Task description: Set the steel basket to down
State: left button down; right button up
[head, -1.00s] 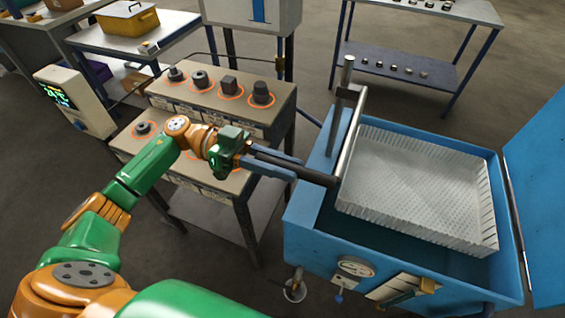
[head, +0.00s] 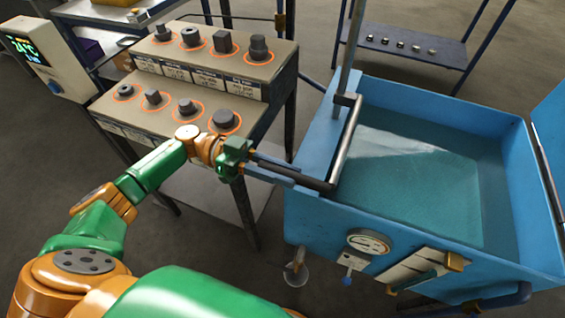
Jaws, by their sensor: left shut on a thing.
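The blue tank (head: 330,222) stands at the right, with teal liquid (head: 430,195) inside. The steel basket does not show above the liquid; a pale patch (head: 395,150) lies on the surface, and I cannot tell whether it is basket or reflection. A steel post (head: 348,55) rises at the tank's left side, with a bent steel arm (head: 347,140) on it. A dark handle bar (head: 318,184) runs left from that arm. My left gripper (head: 288,178) is shut on the handle bar, left of the tank rim. My right gripper is not in view.
A stepped stand (head: 205,65) with several dark metal parts in orange rings is behind my left arm. A display box (head: 45,60) is at the far left. A blue-framed table (head: 410,48) with small parts stands behind the tank. A gauge (head: 368,242) is on the tank front.

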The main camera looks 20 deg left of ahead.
pick_arm(q)
notch_tip(320, 180, down, 6)
jog(key=b, duration=0.3)
jog(key=shift+s, duration=0.1)
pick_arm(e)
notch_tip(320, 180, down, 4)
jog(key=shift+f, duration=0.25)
pick_arm(q)
jog(key=c, duration=0.7)
grip_release()
jog(key=shift+r, duration=0.1)
jog(key=a+b, duration=0.3)
jog(key=a, duration=0.4)
jog(key=shift+w, duration=0.2)
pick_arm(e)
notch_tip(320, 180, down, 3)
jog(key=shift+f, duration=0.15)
pick_arm(q)
jog(key=shift+r, duration=0.1)
